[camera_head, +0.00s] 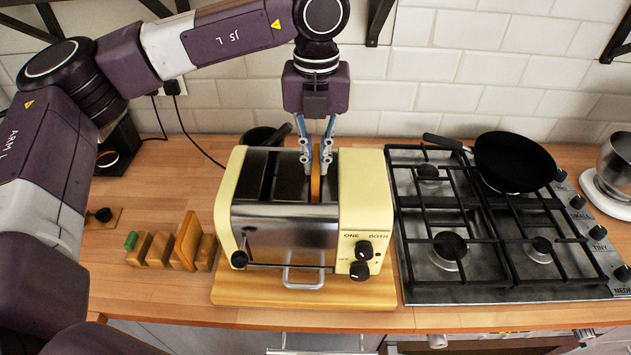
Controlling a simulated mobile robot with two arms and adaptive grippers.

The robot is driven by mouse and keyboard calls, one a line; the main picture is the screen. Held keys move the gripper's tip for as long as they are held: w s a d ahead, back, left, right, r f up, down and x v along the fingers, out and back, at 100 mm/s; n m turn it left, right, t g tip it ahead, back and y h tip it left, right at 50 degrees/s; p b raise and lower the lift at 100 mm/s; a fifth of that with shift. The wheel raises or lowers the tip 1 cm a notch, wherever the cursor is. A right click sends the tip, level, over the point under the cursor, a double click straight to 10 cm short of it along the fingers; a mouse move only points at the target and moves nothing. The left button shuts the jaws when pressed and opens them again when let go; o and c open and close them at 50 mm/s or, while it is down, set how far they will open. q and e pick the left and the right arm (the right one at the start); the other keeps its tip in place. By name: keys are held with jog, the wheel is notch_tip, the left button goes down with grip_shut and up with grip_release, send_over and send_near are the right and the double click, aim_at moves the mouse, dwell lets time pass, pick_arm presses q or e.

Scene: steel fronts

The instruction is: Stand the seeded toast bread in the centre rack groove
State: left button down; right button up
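The toaster (285,238) is cream and steel, with long slots on top. A brown-orange bread slice (316,188) stands in its right slot; only its upper edge shows, so seeds cannot be made out. My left gripper (316,170) points down over this slot. Its two fingers lie close against either side of the slice and look shut on it. The wooden rack (140,249) stands left of the toaster, with upright blocks, grooves between them and a green mark at its left end. A taller tan slab (187,241) stands toward its right side. My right gripper is not in view.
The toaster stands on a wooden board (300,297). A gas hob (450,290) with a black pan (513,161) is to the right. A dark bowl (262,136) is behind the toaster. Bare worktop lies around the rack, with a cable behind it.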

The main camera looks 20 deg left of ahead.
pick_arm(q)
jog(key=shift+r+p, duration=2.5)
jog(key=shift+r, duration=2.3)
jog(key=shift+f, duration=0.1)
